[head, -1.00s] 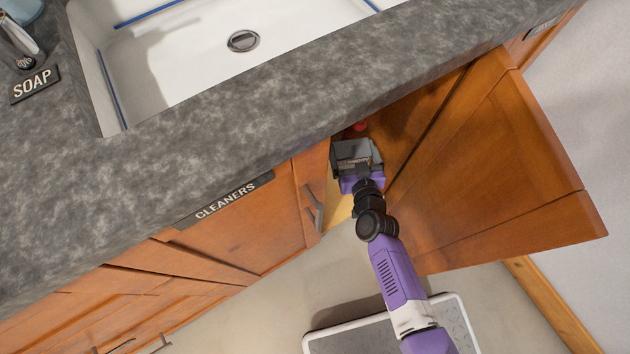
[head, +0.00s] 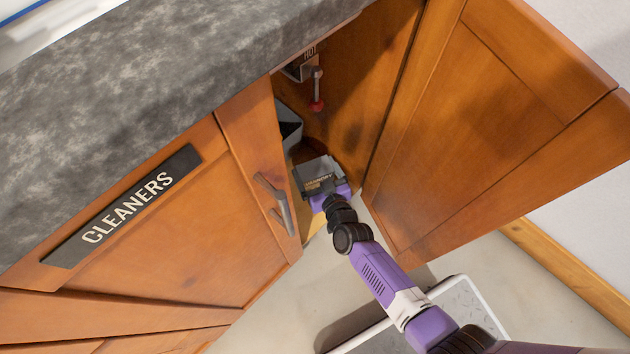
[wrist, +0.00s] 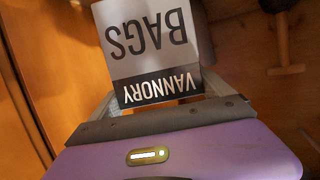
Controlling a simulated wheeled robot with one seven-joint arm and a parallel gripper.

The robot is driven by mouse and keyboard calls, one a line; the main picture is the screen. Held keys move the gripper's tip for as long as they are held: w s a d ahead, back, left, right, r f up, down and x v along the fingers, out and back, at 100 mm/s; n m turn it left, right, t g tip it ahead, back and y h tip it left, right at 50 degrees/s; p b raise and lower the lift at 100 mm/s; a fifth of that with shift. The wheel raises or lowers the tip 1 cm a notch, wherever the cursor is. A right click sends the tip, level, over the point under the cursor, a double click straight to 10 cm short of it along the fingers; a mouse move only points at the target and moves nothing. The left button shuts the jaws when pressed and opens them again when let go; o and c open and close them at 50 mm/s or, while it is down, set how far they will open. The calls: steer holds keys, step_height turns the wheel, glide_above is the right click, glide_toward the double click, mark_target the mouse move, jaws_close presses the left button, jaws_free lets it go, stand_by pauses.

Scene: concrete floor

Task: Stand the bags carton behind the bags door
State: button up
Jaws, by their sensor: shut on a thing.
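The bags carton (wrist: 150,45) shows in the wrist view as a white and dark box lettered BAGS and VANNORY, upside down in the picture. My gripper (wrist: 158,100) is shut on it, with a finger on each side. In the head view my gripper (head: 322,180) is inside the open cabinet, low in the opening, and mostly hides the carton. An open wooden door (head: 500,120) stands to the right of my arm. Its label is not visible in the head view now, so I cannot read whether it is the bags door.
A closed door with a CLEANERS sign (head: 125,205) and a handle (head: 275,203) lies left of the opening. A valve with a red knob (head: 317,105) hangs inside, near a dark grey bin-like thing (head: 289,125). A grey-topped tray (head: 455,305) lies on the floor.

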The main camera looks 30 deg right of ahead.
steer(key=shift+f+b, duration=1.65)
steer(key=shift+f, duration=0.55)
steer(key=shift+f, duration=0.1)
steer(key=o, duration=1.5)
steer(key=shift+f, duration=0.1)
steer(key=shift+r, duration=0.2)
steer(key=shift+s+r, duration=0.1)
steer(key=shift+s, duration=0.25)
steer(key=p+v, duration=0.5)
steer(key=v, duration=0.6)
steer(key=shift+s, duration=0.15)
